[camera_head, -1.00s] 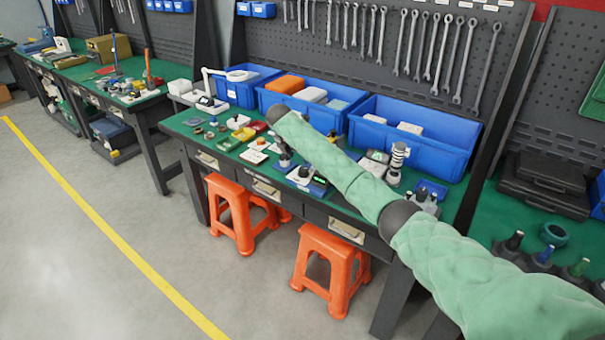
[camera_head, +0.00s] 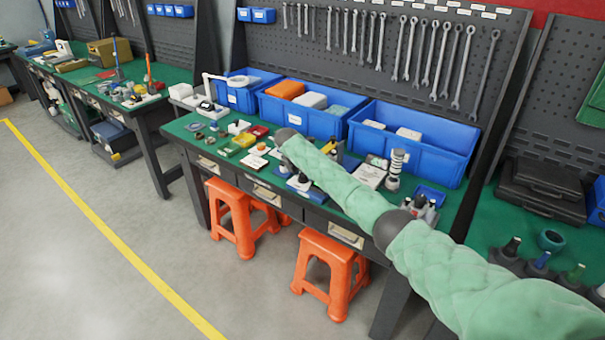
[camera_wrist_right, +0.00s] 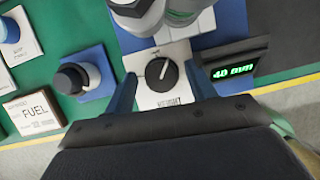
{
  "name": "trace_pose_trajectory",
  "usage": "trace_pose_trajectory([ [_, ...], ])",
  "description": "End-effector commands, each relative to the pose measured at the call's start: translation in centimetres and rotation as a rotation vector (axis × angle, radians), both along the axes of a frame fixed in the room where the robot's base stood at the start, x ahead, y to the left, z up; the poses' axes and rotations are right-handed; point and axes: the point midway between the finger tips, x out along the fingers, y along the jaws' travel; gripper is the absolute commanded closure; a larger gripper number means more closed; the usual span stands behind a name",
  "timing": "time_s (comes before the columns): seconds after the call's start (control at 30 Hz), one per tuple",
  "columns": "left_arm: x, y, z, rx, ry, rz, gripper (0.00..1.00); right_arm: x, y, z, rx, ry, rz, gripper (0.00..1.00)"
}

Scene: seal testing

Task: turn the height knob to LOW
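The height knob (camera_wrist_right: 158,75) is a round black dial with a pale pointer mark, on a white plate (camera_wrist_right: 155,98) whose label appears to read HEIGHT. The mark points up and slightly right in the right wrist view. My right gripper (camera_wrist_right: 160,90) is open, with one blue finger on each side of the knob and gaps between. Whether the fingers are down at knob level is unclear. In the head view my arm and wrist largely hide the knob. My left gripper is not in view.
A second black knob (camera_wrist_right: 72,79) on a blue base stands left of the fingers. A metal cylindrical part (camera_wrist_right: 150,12) rises close behind the knob. Blue bins (camera_head: 413,138) line the back of the green bench.

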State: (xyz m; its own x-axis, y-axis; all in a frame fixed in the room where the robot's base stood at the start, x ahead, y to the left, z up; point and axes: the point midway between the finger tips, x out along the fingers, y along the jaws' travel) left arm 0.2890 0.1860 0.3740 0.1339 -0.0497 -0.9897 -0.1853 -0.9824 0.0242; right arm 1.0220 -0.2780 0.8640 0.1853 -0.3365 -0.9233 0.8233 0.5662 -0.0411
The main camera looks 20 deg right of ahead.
Motion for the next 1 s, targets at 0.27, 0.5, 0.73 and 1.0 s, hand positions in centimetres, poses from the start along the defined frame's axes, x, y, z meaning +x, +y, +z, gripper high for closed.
trace_pose_trajectory([
  [0.27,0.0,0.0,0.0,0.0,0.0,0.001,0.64,0.0,0.0,0.0,0.0,0.0,0.0,0.88],
  [0.5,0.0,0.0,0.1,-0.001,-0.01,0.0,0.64,0.0,-0.1,0.2,-0.002,0.0,0.034,0.87],
  [0.73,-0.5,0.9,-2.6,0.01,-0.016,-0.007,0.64,-0.1,-0.2,0.3,-0.001,-0.001,0.158,0.87],
  [1.0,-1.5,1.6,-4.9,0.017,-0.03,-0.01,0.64,-0.1,-0.2,0.2,-0.002,-0.001,0.369,0.87],
])
